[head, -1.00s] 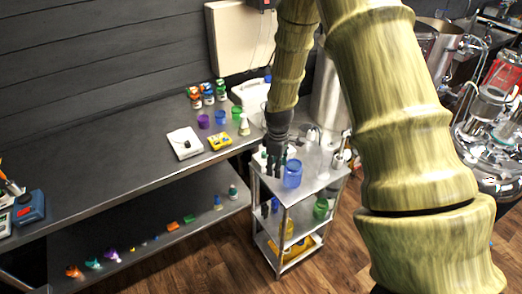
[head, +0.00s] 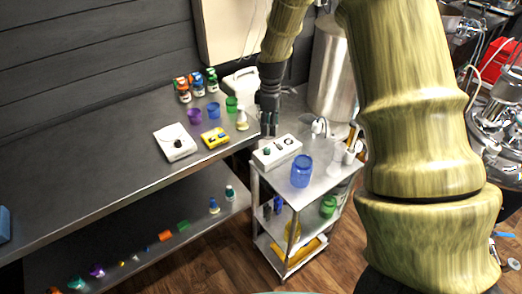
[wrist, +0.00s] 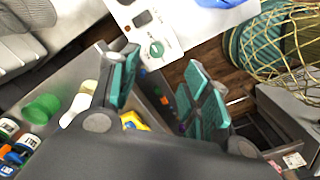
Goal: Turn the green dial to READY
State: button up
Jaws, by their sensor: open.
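The green dial (head: 267,151) sits on a white box (head: 282,151) on top of the small metal cart. In the wrist view the green dial (wrist: 156,48) shows on the white box's face (wrist: 150,28), just beyond my fingertips. The dial's labels are too small to read. My gripper (head: 268,128) hangs above and slightly behind the dial, apart from it. In the wrist view my gripper (wrist: 163,78) is open and empty, its green-padded fingers spread apart.
A blue cup (head: 301,171) stands on the cart (head: 318,181) near the box. A white device (head: 174,143) with a dark knob and a yellow box (head: 214,138) lie on the workbench to the left. Coloured cups and bottles stand behind them.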

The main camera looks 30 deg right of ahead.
aim_at(267, 148)
jog(key=shift+w+a+f+p, duration=0.15)
jog(key=shift+f+p, duration=0.3)
jog(key=shift+f, duration=1.5)
jog(key=shift+w+d+f+p, duration=0.1)
jog(key=shift+f+p, duration=0.35)
jog(key=shift+f, duration=1.55)
jog(key=shift+w+a+f+p, duration=0.15)
jog(key=shift+f+p, duration=0.3)
jog(key=shift+f, duration=1.5)
jog(key=shift+d, duration=0.1)
grip_shut()
